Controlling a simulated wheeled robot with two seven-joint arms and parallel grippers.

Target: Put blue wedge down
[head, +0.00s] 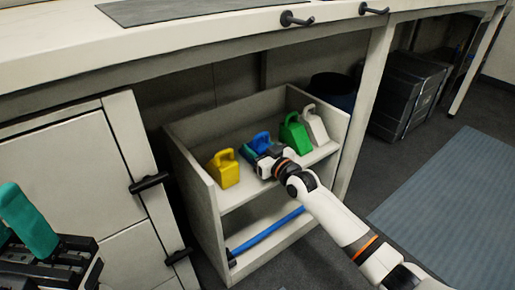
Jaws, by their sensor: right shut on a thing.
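The blue wedge (261,142) is on the upper level of the low white shelf unit (204,196), between the yellow wedge (224,169) and the green wedge (294,131). My right gripper (264,158) reaches in from the lower right and is shut on the blue wedge, covering its front lower part. I cannot tell whether the wedge's underside touches the shelf. A white wedge (315,125) stands right of the green one.
The bench top (200,32) overhangs the shelf unit. A blue bar (267,231) lies on the lower level. Drawers (70,185) are at left. A dark case (408,93) and mat (450,200) are at right.

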